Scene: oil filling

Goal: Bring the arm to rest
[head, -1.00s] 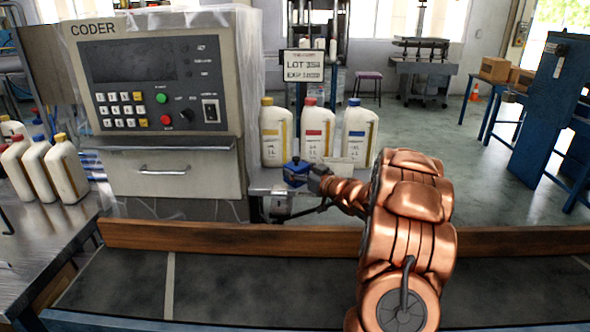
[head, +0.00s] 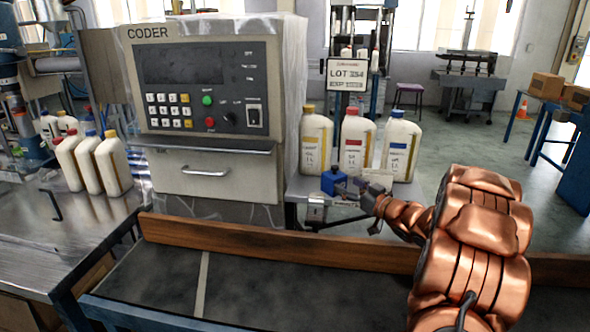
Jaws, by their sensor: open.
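My copper-coloured arm (head: 475,245) reaches from the lower right toward the table behind the wooden rail. My gripper (head: 352,194) is small in the view, low in front of the bottles. It is open, and its fingers are hard to make out. A small blue block-like thing (head: 333,181) is just left of the gripper; I cannot tell whether they touch. Three cream bottles with yellow (head: 315,143), red (head: 356,145) and blue (head: 400,148) caps stand upright behind the gripper.
The coder machine (head: 205,110) stands left of the bottles. A lot sign (head: 348,75) is behind them. More bottles (head: 112,165) stand on the left metal table (head: 60,235). Open floor lies at the right.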

